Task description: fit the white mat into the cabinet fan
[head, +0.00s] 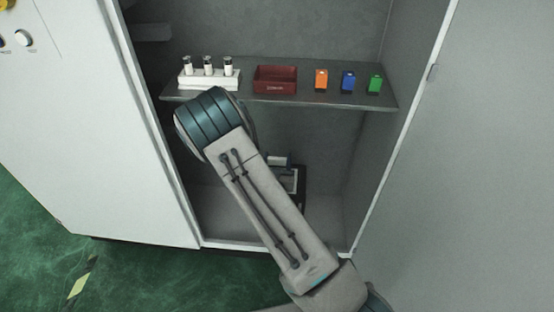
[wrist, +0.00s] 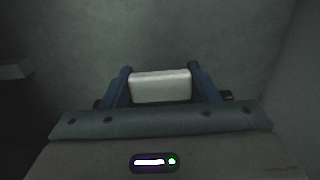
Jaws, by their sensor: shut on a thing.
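The white mat (wrist: 160,88) shows in the wrist view as a pale block with its wide face towards the camera. My gripper (wrist: 160,72) is shut on it, with one blue finger at each side. Behind it is a plain grey surface. In the head view my arm covers the middle of the cabinet, and I cannot make out the mat there. A dark-framed item (head: 292,184) with pale parts shows beside my arm in the lower compartment, partly hidden; I cannot tell whether it is the cabinet fan. No fan is clearly visible in either view.
The open cabinet has a grey shelf (head: 335,99). On it are a white rack (head: 208,80) with three vials, a red tray (head: 275,80), and orange (head: 321,79), blue (head: 348,81) and green (head: 375,84) boxes. The cabinet door (head: 455,160) stands open at right.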

